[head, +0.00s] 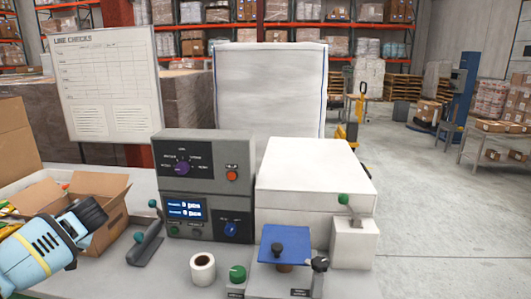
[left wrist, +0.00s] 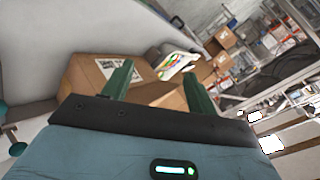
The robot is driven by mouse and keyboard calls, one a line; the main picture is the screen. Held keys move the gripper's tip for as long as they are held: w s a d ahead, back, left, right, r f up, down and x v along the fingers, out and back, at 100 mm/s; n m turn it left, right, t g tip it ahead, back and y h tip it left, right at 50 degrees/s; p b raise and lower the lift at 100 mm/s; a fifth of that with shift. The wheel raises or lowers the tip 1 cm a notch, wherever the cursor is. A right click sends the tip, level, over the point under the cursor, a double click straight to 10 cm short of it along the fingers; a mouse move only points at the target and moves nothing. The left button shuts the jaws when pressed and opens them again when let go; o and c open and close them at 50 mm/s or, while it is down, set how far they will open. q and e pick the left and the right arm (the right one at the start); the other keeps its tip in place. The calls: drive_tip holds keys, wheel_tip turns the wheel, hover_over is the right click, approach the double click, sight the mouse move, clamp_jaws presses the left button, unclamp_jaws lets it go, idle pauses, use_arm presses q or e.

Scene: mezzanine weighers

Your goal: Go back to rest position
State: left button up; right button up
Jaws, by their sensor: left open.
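My left gripper (head: 91,211) comes in from the left in the head view, over the left end of the bench and in front of an open cardboard box (head: 98,185). Its fingers are hard to make out there. In the left wrist view its two green fingers (left wrist: 158,78) stand apart with nothing between them. Cardboard boxes (left wrist: 88,75) lie beyond the fingers in that view. My right gripper is not in view.
The bench holds a grey control box (head: 205,210), a white machine (head: 312,185), a lever device (head: 147,240), a white roll (head: 203,269), a green knob (head: 237,273) and a blue plate (head: 284,245). A whiteboard (head: 103,85) stands behind. Open floor (head: 430,220) lies right.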

use_arm(q)
drive_tip(key=s+a+r+g, duration=0.1)
drive_tip(key=s+a+r, duration=0.15)
drive_tip(key=a, duration=0.25)
drive_tip(key=s+d+f+m+t+h, duration=0.1)
drive_tip(key=d+f+m+t, duration=0.1)
drive_tip(key=f, duration=0.4)
drive_tip(key=s+d+f+m+t, duration=0.1)
drive_tip(key=d+f+m, duration=0.1)
drive_tip(key=f, duration=0.5)
drive_tip(key=s+d+f+m+t+h, duration=0.1)
drive_tip(key=s+d+f+m+t, duration=0.15)
drive_tip(key=f, duration=0.35)
drive_tip(key=s+d+f+m+t+h, duration=0.2)
drive_tip(key=s+d+f+m+h, duration=0.25)
drive_tip(key=s+d+f, duration=0.45)
drive_tip(key=s+d+f+m+h, duration=0.2)
drive_tip(key=s+d+m+h, duration=0.55)
drive_tip(key=s, duration=0.65)
drive_tip(key=s+d+f+n+t, duration=0.1)
drive_tip(key=d+n, duration=0.4)
drive_tip(key=d, duration=0.5)
drive_tip(key=s+d+f+n+t+y, duration=0.1)
drive_tip(key=d+f+n, duration=0.1)
drive_tip(key=d+n, duration=0.4)
drive_tip(key=d, duration=0.5)
drive_tip(key=shift+f, duration=0.4)
drive_tip(key=shift+s, duration=0.1)
